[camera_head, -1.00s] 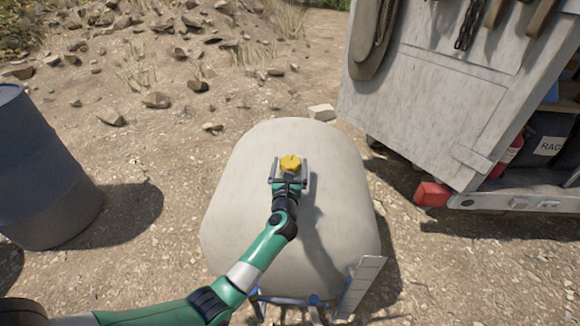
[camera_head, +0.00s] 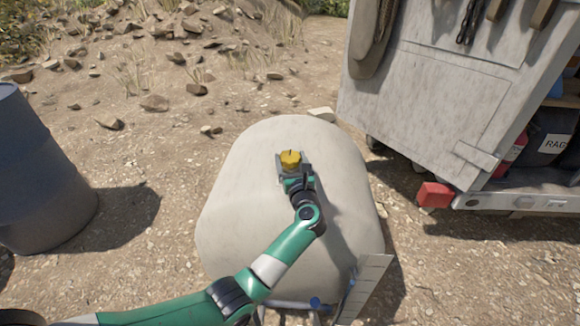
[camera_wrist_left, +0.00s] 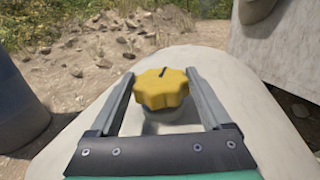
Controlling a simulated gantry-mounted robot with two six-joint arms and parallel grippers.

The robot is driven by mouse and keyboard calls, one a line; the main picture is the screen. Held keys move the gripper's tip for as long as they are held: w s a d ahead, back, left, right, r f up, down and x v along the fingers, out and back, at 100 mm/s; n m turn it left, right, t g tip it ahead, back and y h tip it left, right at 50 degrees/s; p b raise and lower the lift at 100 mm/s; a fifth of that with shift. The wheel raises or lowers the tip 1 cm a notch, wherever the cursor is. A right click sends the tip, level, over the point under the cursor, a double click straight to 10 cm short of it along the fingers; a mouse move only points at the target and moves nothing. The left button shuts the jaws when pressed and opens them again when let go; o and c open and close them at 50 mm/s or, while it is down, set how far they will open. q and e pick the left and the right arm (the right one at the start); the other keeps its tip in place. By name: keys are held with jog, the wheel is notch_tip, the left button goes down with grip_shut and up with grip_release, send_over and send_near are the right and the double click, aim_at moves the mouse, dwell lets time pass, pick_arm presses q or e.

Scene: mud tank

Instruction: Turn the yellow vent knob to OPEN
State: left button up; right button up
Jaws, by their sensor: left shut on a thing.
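The yellow vent knob (camera_head: 290,158) sits on top of the pale, rounded mud tank (camera_head: 245,215). In the left wrist view the knob (camera_wrist_left: 161,88) is scalloped, with a dark mark on its top face, and stands on a short pale neck. My left gripper (camera_head: 290,160) is shut on the knob, with one finger on each side of it. The fingers also show in the left wrist view (camera_wrist_left: 160,92). No OPEN label can be read in either view. My right gripper is not in view.
A dark blue drum (camera_head: 40,170) stands at the left. A grey cabinet door (camera_head: 430,100) and a vehicle rear with a red lamp (camera_head: 434,195) are at the right. Stony ground (camera_head: 130,75) lies behind the tank.

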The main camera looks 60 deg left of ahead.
pick_arm(q)
jog(key=o, duration=1.2)
jog(key=shift+d, duration=0.1)
jog(key=shift+s+d+r+p, duration=0.1)
jog(key=shift+d+p, duration=0.2)
jog(key=shift+p, duration=0.1)
jog(key=p+v, duration=0.4)
jog(key=v, duration=0.6)
jog(key=shift+d, duration=0.1)
jog(key=shift+s+d, duration=0.15)
jog(key=shift+d, duration=0.2)
